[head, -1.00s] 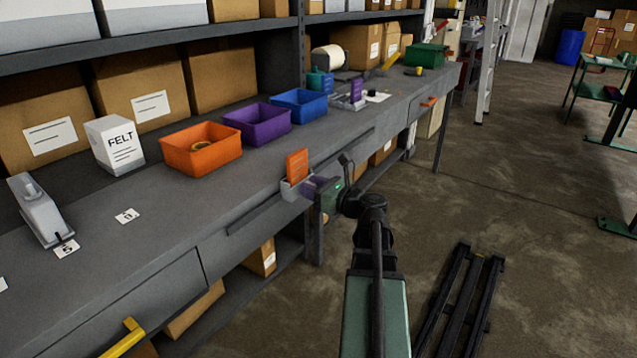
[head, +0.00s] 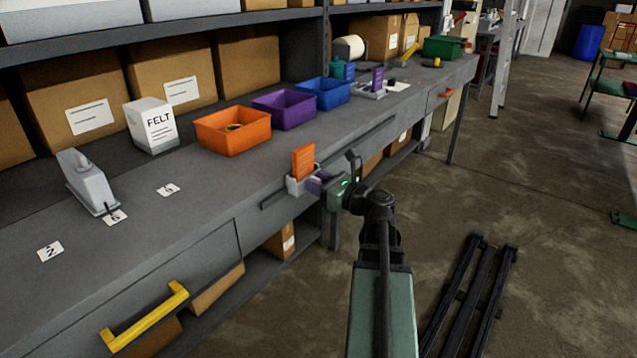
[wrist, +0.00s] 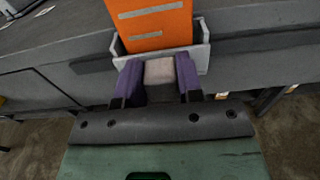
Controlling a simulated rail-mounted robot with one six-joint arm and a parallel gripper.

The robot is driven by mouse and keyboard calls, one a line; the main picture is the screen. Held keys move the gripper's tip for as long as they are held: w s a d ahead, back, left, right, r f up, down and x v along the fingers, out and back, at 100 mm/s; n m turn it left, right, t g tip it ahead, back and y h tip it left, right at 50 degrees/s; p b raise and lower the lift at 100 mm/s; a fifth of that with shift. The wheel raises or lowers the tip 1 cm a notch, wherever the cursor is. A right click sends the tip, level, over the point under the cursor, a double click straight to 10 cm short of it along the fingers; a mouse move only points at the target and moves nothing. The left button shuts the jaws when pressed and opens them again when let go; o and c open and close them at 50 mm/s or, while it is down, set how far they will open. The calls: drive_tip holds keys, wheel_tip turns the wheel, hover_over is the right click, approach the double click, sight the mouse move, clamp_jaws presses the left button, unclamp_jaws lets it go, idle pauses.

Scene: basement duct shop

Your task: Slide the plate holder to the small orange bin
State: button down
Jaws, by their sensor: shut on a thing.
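The plate holder (head: 295,187) is a light grey tray with an upright orange plate (head: 302,161) in it. It stands at the front edge of the grey bench. In the wrist view the holder (wrist: 203,52) is straight ahead, and a pale block on its near side sits between my purple fingers. My gripper (head: 316,184) is shut on that block; the gripper also fills the lower wrist view (wrist: 160,78). The small orange bin (head: 233,143) stands farther back on the bench, up and left of the holder, apart from it. A tan round item shows inside the bin.
A purple bin (head: 284,112) and a blue bin (head: 323,95) stand right of the orange one. A second holder with a purple plate (head: 377,78) is farther along. A FELT box (head: 150,127) and a grey tool (head: 86,183) stand left. Bench between holder and orange bin is clear.

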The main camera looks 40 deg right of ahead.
drive_tip(key=c, duration=0.8)
unclamp_jaws()
drive_tip(key=shift+o, duration=0.2)
drive_tip(key=s+d, duration=0.2)
drive_tip(key=s, duration=0.8)
drive_tip(key=shift+s, duration=0.3)
drive_tip(key=shift+d, duration=0.1)
